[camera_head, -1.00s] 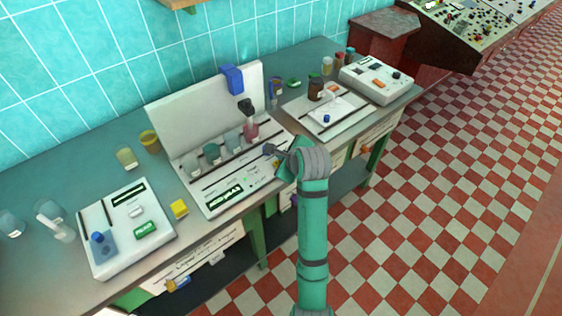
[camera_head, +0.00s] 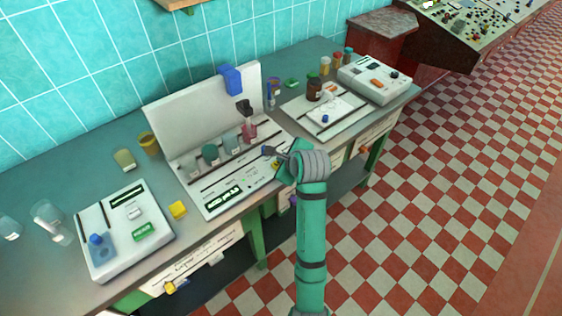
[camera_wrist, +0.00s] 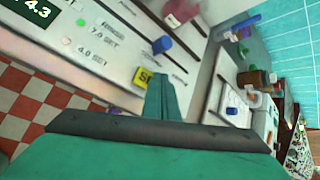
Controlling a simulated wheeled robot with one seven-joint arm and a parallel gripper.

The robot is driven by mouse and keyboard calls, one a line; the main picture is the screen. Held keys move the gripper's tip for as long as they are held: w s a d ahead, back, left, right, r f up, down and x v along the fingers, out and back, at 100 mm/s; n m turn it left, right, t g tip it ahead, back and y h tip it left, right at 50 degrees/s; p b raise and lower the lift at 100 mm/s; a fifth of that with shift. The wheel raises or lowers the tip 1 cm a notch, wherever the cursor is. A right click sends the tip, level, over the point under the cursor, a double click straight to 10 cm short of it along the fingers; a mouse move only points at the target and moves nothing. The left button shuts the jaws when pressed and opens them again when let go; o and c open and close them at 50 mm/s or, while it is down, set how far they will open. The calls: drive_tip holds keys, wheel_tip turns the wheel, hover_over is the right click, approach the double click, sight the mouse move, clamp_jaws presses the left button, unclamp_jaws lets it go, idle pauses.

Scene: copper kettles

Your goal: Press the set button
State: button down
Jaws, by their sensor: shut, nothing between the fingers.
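The yellow button (camera_wrist: 143,77), with dark lettering that starts "SE", is on the white instrument panel (camera_wrist: 112,50) in the wrist view. My gripper (camera_wrist: 161,80) is shut and empty, its teal fingertips just right of the button and partly covering it. I cannot tell whether they touch it. In the head view my gripper (camera_head: 277,152) is over the right front part of the panel (camera_head: 211,184), and the arm hides much of that area. A blue knob (camera_wrist: 162,44) sits beyond the button, with printed "7.0 SET" and "4.0 SET" labels nearby.
A pink flask (camera_head: 249,129) and several jars stand in the instrument's rack. Another instrument (camera_head: 375,79) is at the right. The tiled wall backs the bench.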

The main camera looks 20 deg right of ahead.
drive_tip(key=shift+a+f, duration=0.25)
drive_tip(key=shift+a, duration=0.05)
drive_tip(key=shift+s+d+r, duration=0.1)
drive_tip(key=shift+d, duration=0.1)
idle(0.3)
drive_tip(key=shift+a+r, duration=0.1)
drive_tip(key=shift+r, duration=0.7)
drive_tip(key=shift+w+r, duration=0.2)
drive_tip(key=shift+r, duration=0.7)
drive_tip(key=shift+s+r, duration=0.1)
drive_tip(key=shift+r, duration=0.6)
drive_tip(key=shift+a+r, duration=0.15)
drive_tip(key=shift+r, duration=0.75)
drive_tip(key=shift+s, duration=0.1)
